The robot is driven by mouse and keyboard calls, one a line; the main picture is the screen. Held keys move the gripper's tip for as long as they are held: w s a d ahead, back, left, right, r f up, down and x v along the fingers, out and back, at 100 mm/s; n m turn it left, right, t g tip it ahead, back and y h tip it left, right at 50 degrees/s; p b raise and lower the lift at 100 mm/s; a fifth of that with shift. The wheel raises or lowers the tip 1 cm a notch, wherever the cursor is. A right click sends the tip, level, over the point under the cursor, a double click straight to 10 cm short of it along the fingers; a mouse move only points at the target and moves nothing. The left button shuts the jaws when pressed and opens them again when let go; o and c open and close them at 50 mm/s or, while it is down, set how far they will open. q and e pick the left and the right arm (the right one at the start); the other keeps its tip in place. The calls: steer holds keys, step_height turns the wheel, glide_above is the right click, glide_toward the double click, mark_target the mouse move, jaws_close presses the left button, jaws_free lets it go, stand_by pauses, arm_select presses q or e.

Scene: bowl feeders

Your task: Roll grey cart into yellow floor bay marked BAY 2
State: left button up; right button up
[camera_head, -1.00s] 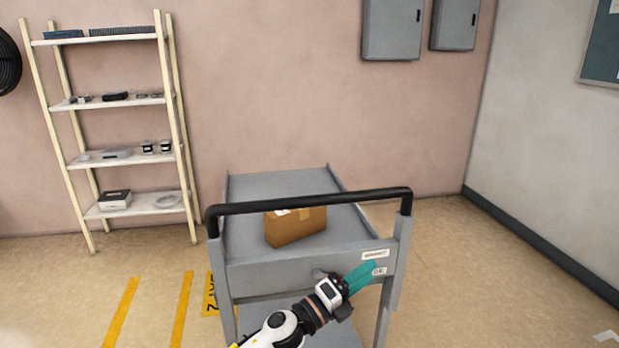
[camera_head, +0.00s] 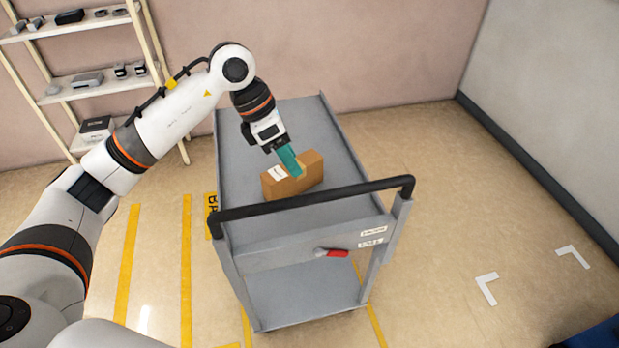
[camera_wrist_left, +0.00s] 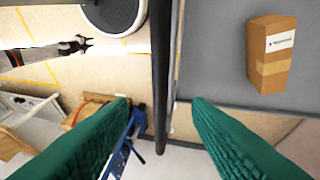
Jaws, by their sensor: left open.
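The grey cart (camera_head: 290,240) stands mid-floor with a black push handle (camera_head: 315,198) across its near end. A cardboard box (camera_head: 312,172) lies on its top deck. A red-tipped lever (camera_head: 335,253) sits on its near panel. My left gripper (camera_head: 289,160), with teal fingers, is over the deck and overlaps the box in the head view. In the left wrist view its fingers are apart, and the handle (camera_wrist_left: 161,80) runs between them in the picture, not clasped. A dark-jawed arm, probably my right gripper (camera_wrist_left: 83,45), shows small there. The BAY 2 label (camera_head: 211,215) is partly hidden by the cart.
Yellow floor lines (camera_head: 187,270) run left of the cart, and more yellow (camera_head: 372,310) shows at its near base. A shelf rack (camera_head: 85,82) stands at the back left. White corner marks (camera_head: 487,288) lie on open floor at the right.

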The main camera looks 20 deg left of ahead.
mark_target(312, 194)
arm_select(q)
steer(key=p+x, duration=0.2)
steer(key=x, duration=0.8)
steer(key=shift+f, duration=0.15)
jaws_close()
